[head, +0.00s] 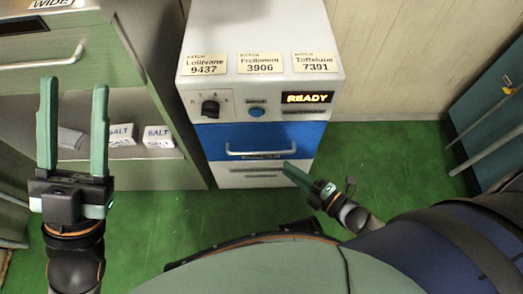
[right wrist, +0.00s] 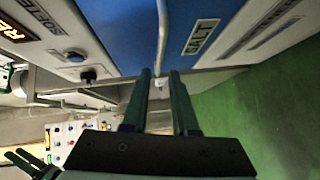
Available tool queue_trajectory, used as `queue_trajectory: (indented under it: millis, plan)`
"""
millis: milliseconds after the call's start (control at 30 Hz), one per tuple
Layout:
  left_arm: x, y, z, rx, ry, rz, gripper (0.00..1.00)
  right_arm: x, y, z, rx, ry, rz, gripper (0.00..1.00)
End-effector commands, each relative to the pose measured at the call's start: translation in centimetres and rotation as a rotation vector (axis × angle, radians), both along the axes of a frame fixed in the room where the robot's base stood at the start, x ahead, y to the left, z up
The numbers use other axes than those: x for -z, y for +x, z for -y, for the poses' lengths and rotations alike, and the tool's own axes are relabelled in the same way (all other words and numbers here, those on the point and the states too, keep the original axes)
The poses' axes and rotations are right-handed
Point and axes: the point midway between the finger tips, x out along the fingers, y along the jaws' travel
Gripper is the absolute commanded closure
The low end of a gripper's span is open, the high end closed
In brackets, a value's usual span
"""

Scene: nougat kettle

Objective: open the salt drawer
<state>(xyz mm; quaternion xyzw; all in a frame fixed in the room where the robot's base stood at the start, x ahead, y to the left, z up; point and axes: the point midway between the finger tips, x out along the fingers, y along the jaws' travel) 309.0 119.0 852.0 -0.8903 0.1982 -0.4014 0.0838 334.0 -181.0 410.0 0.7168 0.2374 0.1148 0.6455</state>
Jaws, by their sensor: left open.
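The salt drawer (head: 220,140) is the blue front on the white machine in the head view, with a pale bar handle (head: 262,152) across it. The drawer looks shut. In the right wrist view the blue front (right wrist: 120,30) carries a SALT label (right wrist: 200,37), and the handle (right wrist: 162,30) runs down toward the gap between my fingertips. My right gripper (right wrist: 160,75) is open, its fingers apart on either side of the handle's line; I cannot tell whether they touch it. In the head view it is by the handle's right end. My left gripper (head: 74,85) is open and empty, far left.
The machine (head: 260,30) has a knob (head: 210,107), a blue button (head: 257,112) and a READY display (head: 307,97). A cabinet with SALT boxes (head: 158,136) on its shelf stands left. Green floor (head: 390,150) is clear to the right.

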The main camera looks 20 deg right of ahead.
Motion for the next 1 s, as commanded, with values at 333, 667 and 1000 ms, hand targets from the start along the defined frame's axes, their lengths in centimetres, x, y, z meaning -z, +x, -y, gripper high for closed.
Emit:
queue_trajectory:
  millis: [333, 667, 1000]
  plan:
    - [3.1, 0.2, 0.3, -0.009, 0.021, -0.009, 0.5, 1.2, 6.3, -3.5, 0.001, 0.004, 0.003, 0.73]
    - [4.0, 0.2, 0.4, -0.013, 0.031, -0.013, 0.5, 1.5, 8.7, -4.9, 0.002, 0.002, -0.002, 0.73]
    - [4.0, 0.2, 0.5, -0.014, 0.031, -0.014, 0.5, 1.4, 8.8, -5.0, 0.002, 0.002, -0.002, 0.82]
